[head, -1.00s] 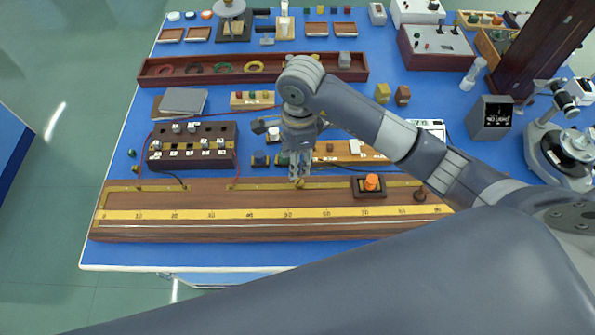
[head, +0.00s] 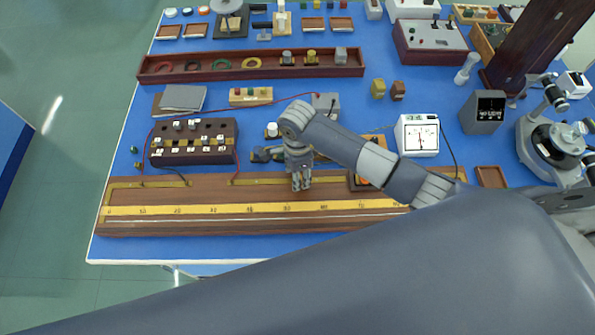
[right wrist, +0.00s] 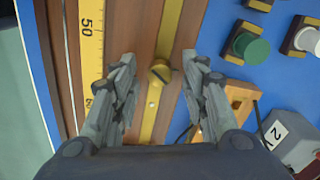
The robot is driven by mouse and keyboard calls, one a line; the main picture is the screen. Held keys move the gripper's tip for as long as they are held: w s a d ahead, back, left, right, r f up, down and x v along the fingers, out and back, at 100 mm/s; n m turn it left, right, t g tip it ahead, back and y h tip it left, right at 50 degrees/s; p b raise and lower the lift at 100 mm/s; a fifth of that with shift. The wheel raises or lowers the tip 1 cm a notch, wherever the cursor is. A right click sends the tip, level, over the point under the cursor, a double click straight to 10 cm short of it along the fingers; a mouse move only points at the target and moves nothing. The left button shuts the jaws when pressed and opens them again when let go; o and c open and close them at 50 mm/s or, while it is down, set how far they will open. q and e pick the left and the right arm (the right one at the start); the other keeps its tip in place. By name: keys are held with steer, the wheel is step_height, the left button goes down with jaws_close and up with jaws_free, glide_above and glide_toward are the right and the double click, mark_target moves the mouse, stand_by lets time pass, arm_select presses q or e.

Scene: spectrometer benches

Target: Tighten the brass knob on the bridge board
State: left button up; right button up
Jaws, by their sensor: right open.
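The bridge board (head: 250,226) is a long brown wooden base with a yellow numbered scale, along the front of the blue bench. In the right wrist view, the round slotted brass knob (right wrist: 160,71) sits on the board's brass strip (right wrist: 160,35). My right gripper (head: 301,187) points down over the board's back strip in the head view and hides the knob there. In the right wrist view, my right gripper (right wrist: 159,66) is open, its fingers on either side of the knob, with a visible gap to each. My left gripper is out of view.
Behind the board stand a dark resistance box (head: 192,142) with red wires, a white meter (head: 417,135) and a long red-brown tray (head: 180,77). Green (right wrist: 250,46) and white terminals lie beside the board. A microscope (head: 556,140) stands at the right.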

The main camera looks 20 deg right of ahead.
jaws_close()
